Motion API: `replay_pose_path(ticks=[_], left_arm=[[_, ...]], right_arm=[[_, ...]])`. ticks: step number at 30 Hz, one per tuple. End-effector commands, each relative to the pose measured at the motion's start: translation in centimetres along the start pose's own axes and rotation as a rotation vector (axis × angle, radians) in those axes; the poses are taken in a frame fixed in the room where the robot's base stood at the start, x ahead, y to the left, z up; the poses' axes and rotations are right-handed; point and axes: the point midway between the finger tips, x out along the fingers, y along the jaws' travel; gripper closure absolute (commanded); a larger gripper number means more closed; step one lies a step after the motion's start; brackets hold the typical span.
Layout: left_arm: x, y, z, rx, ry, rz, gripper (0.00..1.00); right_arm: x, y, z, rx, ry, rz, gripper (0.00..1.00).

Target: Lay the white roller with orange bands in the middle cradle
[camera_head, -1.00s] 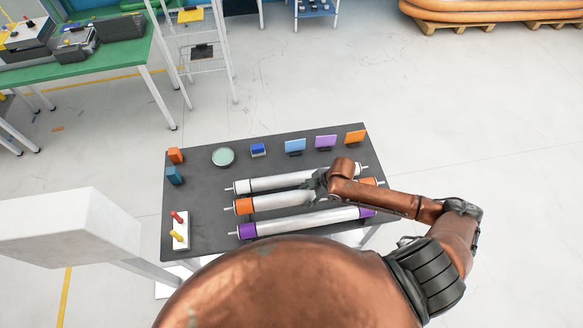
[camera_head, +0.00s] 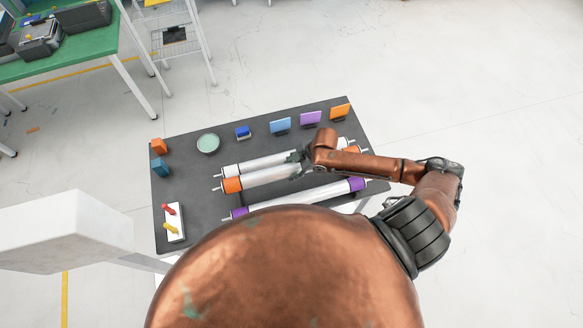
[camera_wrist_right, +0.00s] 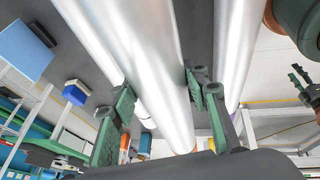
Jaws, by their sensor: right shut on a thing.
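The white roller with orange bands (camera_head: 264,177) runs across the black table (camera_head: 200,213), between two other rollers. Its left orange band shows clearly; its right end is partly behind my right arm. My right gripper (camera_head: 298,168) is shut on its middle and appears to hold it a little above the table. In the right wrist view the green fingers (camera_wrist_right: 160,105) stand on either side of the white roller (camera_wrist_right: 145,60). The cradles cannot be made out beneath the rollers.
A plain-looking white roller (camera_head: 250,165) lies just behind, and a purple-banded roller (camera_head: 310,196) in front. Along the back stand a round green dish (camera_head: 208,143) and several coloured blocks and panels. A white tray with red and yellow pegs (camera_head: 175,223) is at left.

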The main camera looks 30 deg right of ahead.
Motion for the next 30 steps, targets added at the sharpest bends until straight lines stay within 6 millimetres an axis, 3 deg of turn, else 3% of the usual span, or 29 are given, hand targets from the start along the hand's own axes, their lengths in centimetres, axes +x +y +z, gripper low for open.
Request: replay_pose_path(ticks=[15,30], left_arm=[[2.5,0.1,1.1,-0.001,-0.011,0.0,0.6],[2.9,0.1,1.2,-0.002,-0.013,0.0,0.6]], right_arm=[[4.2,-0.9,1.7,0.0,0.001,0.0,1.0],[4.8,-1.0,1.9,0.0,0.002,0.001,1.0]])
